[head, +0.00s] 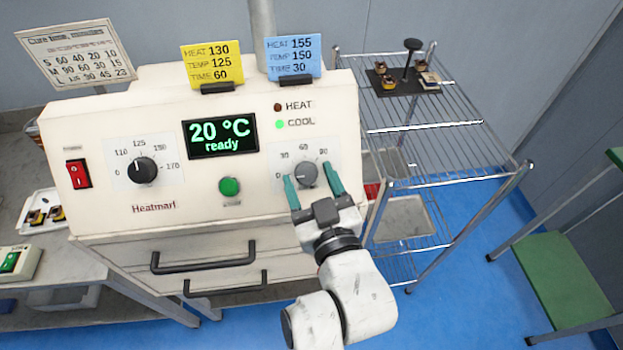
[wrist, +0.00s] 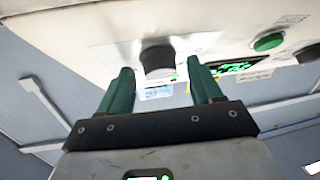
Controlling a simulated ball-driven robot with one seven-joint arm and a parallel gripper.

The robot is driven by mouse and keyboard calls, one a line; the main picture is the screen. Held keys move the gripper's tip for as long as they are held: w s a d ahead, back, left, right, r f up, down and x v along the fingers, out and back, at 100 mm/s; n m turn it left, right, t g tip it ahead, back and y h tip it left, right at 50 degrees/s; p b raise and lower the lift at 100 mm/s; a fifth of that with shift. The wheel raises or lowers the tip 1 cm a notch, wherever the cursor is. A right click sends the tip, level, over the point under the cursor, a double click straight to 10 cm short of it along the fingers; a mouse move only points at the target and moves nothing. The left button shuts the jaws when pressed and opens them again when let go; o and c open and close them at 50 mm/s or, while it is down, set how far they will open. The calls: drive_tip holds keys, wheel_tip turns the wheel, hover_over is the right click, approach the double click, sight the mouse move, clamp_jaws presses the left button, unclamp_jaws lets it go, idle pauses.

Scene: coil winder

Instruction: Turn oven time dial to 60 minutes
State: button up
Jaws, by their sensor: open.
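The oven (head: 100,125) is a cream box with a display (head: 220,135) reading "20 °C ready". Its time dial (head: 306,174) is a grey knob at the right of the front panel, with 0, 30, 60 and 90 marked around it. The exact pointer setting is too small to read. My gripper (head: 313,185) is open, with its green fingers either side of the knob in the head view. In the wrist view the dark knob (wrist: 157,60) lies just beyond and between the fingertips (wrist: 160,80); contact is not visible.
A black temperature dial (head: 143,170), red switch (head: 77,174) and green button (head: 229,187) share the panel. Two drawer handles (head: 203,264) stick out below. A yellow card (head: 212,64) and blue card (head: 292,58) stand on top. A wire rack (head: 450,150) stands close at the right.

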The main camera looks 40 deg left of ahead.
drive_tip(key=c, duration=1.1)
drive_tip(key=shift+o, duration=0.2)
